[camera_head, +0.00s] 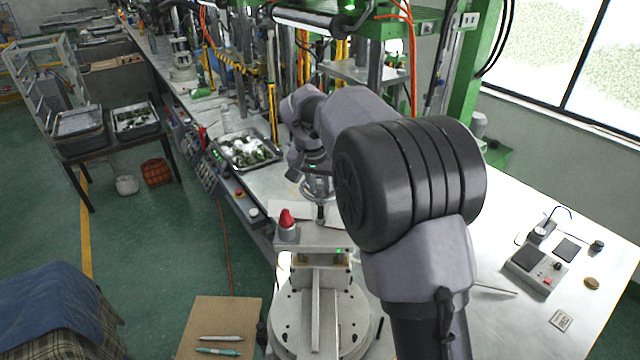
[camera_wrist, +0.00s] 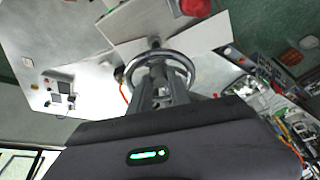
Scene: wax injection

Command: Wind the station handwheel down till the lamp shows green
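The station handwheel, a shiny metal ring, shows in the wrist view (camera_wrist: 187,62). In the head view the handwheel (camera_head: 318,190) is partly hidden below my arm. My gripper (camera_wrist: 160,68) points at the wheel, its fingers overlapping the middle of the ring. I cannot tell whether they touch it or how far apart they are. A red dome on a grey round base, seemingly the lamp (camera_head: 287,218), stands left of the wheel. It looks red, and its red top is cut off at the upper edge of the wrist view (camera_wrist: 196,6).
A metal tray (camera_head: 272,160) of green and white pieces lies on the bench left of my arm. A grey device (camera_head: 537,267) and small items lie on the right worktop. Green machine frames and orange cables stand behind my arm. The right worktop has bare room.

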